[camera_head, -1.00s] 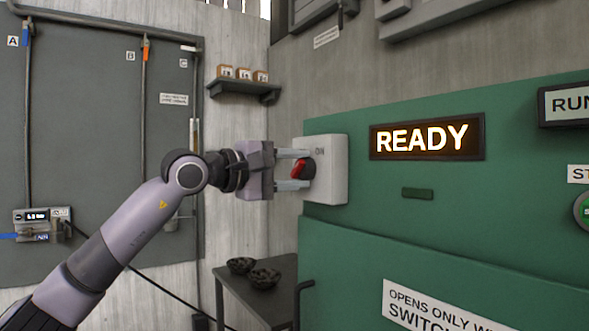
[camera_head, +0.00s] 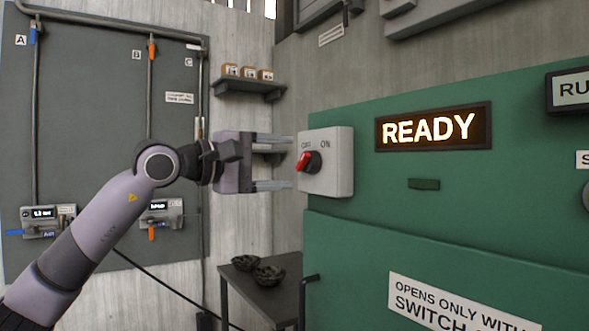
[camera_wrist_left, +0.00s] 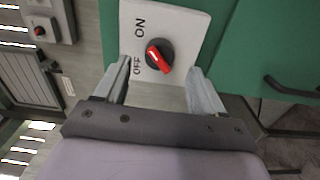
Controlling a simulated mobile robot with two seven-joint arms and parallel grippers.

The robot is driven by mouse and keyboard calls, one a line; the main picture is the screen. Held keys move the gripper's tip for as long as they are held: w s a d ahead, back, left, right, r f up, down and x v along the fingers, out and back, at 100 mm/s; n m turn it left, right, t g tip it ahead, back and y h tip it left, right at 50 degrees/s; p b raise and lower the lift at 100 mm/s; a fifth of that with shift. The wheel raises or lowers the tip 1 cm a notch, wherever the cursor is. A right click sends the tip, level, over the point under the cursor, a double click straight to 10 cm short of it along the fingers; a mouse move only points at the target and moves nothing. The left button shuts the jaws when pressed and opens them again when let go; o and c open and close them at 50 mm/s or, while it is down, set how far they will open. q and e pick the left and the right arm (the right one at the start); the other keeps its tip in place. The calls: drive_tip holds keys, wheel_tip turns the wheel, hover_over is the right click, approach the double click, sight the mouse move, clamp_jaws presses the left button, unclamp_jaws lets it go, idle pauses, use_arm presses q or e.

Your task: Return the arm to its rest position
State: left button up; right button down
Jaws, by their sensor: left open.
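My left gripper (camera_head: 275,163) is open and empty, just left of the switch box in the head view. A gap shows between its fingertips and the red rotary knob (camera_head: 307,161). The knob sits on the white switch box (camera_head: 340,165), marked OFF and ON, on the side of the green machine. In the left wrist view the knob (camera_wrist_left: 158,56) shows ahead, between and beyond the two open fingers (camera_wrist_left: 155,88), its red bar pointing near OFF. My right gripper is not in view.
The green machine (camera_head: 450,230) with a lit READY sign (camera_head: 432,128) fills the right. A low dark table (camera_head: 245,288) holds black bowls (camera_head: 268,275). A small shelf (camera_head: 248,87) carries boxes. A grey panel (camera_head: 100,120) with pipes stands behind my arm.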

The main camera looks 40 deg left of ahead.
use_arm(q)
drive_tip(key=shift+v, duration=1.2)
